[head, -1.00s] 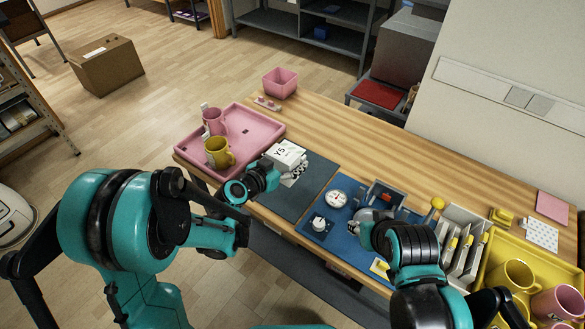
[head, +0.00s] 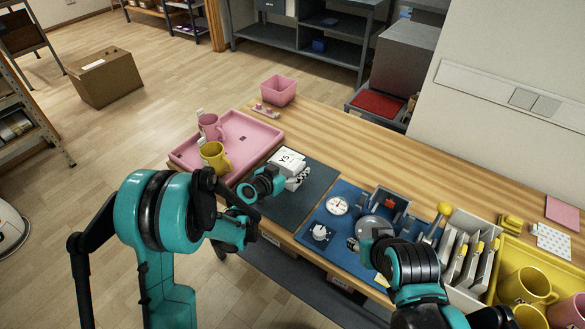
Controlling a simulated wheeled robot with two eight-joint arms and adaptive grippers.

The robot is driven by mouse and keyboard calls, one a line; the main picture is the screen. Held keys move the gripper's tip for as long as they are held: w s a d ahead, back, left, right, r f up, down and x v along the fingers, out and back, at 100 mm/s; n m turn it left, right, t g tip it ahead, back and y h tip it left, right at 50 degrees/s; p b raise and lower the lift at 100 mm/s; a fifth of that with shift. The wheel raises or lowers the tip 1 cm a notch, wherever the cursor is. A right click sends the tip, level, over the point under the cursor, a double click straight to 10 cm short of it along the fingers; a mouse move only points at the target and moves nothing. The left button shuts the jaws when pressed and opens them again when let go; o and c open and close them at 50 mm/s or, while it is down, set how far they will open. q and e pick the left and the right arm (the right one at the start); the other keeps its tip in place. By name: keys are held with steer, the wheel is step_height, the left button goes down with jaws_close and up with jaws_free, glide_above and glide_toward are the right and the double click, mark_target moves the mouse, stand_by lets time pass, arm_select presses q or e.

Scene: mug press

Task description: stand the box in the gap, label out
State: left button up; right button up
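A white box marked "Y5" (head: 288,159) is at the far end of the dark mat (head: 314,195), its marked face up. My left gripper (head: 295,179) is at the box's near right side, against or very close to it; its fingers are too small to tell whether they grip. A white rack (head: 449,231) at the right holds several upright pale boxes (head: 473,262) with yellow parts; I cannot make out a gap clearly. My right gripper (head: 354,243) is low over the blue mat (head: 337,238), its fingers mostly hidden by its own arm.
A pink tray (head: 251,133) with a pink mug (head: 210,126) and a yellow mug (head: 214,157) is at left. A dial (head: 337,206) and a grey press (head: 391,201) are on the blue mat. A yellow tray (head: 509,256) holds mugs at right.

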mark_target(282, 172)
arm_select(q)
steer(key=o, duration=1.5)
steer(key=shift+c, duration=0.2)
steer(key=p+v, duration=0.3)
steer(key=v, duration=0.8)
steer(key=shift+s+a+r, duration=0.15)
steer(key=shift+s+r, duration=0.05)
steer(key=shift+s+a+r, duration=0.1)
steer(key=shift+s+r, duration=0.05)
steer(key=shift+s, duration=0.1)
